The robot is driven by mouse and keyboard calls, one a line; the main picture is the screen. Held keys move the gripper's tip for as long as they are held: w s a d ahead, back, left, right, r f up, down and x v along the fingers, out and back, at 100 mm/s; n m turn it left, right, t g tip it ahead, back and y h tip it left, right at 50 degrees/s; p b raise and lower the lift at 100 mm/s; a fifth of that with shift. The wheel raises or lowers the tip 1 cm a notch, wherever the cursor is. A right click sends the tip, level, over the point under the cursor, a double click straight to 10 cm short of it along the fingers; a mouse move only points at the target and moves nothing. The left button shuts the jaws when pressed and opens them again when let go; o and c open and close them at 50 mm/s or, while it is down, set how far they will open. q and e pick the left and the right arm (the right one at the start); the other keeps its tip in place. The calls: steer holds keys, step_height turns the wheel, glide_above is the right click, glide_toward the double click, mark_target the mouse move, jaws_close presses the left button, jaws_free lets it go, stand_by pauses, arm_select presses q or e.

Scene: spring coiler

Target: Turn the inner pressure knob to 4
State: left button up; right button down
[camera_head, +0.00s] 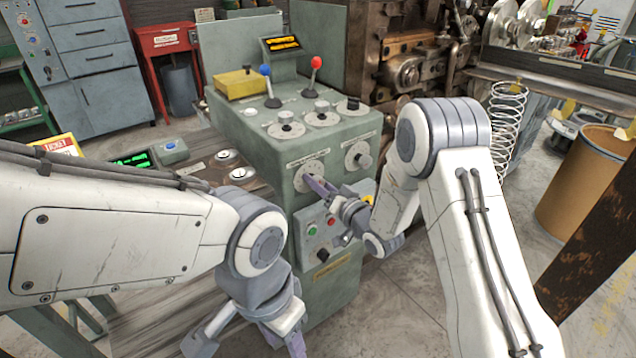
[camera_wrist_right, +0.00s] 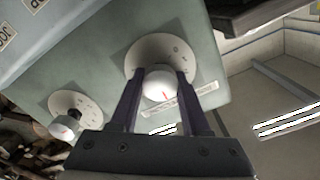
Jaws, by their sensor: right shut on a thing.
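The green-grey coiler console (camera_head: 345,136) has two knobs with white dials on its front face. My right gripper (camera_head: 314,182) is at the left one; its fingers (camera_wrist_right: 160,84) sit on both sides of this white knob (camera_wrist_right: 158,88) and are shut on it. The knob has a red mark, which lies toward the bottom of the right wrist view. Its dial (camera_wrist_right: 150,50) has small figures, too small to read. The other front knob (camera_head: 362,160) is free, and also shows in the wrist view (camera_wrist_right: 64,127). The labels are unreadable. My left gripper (camera_head: 250,340) hangs low, fingers apart, touching nothing visible.
A blue-topped lever (camera_head: 268,84), a red-topped lever (camera_head: 314,76) and several knobs stand on the console top. A yellow box (camera_head: 237,83) lies there too. A lower panel with buttons (camera_head: 312,230) is close below my right gripper. A spring (camera_head: 505,130) stands at right.

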stand_by(0.3)
steer(key=shift+c, duration=1.9)
jaws_free()
steer(key=b+v, duration=0.1)
steer(key=v, duration=0.9)
steer(key=shift+s+d, duration=0.15)
steer(key=shift+d, duration=0.05)
